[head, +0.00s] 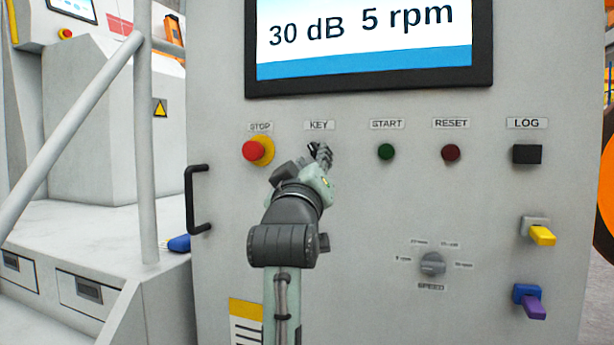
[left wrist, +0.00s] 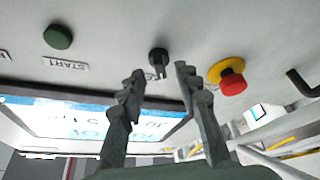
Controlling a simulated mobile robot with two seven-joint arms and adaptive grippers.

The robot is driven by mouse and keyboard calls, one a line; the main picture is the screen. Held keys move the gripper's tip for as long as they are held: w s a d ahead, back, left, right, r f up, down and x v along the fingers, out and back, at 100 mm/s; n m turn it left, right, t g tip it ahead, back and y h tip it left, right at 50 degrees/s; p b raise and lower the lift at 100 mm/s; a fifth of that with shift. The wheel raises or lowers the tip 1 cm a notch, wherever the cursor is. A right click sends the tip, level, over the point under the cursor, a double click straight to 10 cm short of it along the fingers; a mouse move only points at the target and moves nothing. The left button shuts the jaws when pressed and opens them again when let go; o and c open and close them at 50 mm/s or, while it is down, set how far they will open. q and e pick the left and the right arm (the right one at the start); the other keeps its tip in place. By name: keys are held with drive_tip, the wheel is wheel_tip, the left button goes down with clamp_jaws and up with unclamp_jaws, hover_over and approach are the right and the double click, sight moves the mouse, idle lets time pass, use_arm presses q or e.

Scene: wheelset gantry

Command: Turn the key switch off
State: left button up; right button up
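The key switch (left wrist: 158,56) is a dark round knob with a narrow key, on the grey panel in the left wrist view, which is upside down. In the head view it sits under the KEY label (head: 319,125), largely hidden by my gripper. My left gripper (head: 321,153) is at the switch in the head view. In the left wrist view its two fingers (left wrist: 160,72) are apart, with the key showing in the gap near the tips. I cannot tell whether either finger touches it. My right gripper is out of view.
The red stop button (head: 252,151) is close left of my gripper. A green start button (head: 386,152), red reset button (head: 451,153) and black log button (head: 527,154) are to the right. A speed knob (head: 432,264) is below. A black handle (head: 197,200) juts out at left.

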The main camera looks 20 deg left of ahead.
use_arm(q)
drive_tip(key=v, duration=0.8)
drive_tip(key=shift+s, duration=0.25)
drive_tip(key=shift+d+f, duration=0.1)
drive_tip(key=shift+f, duration=0.05)
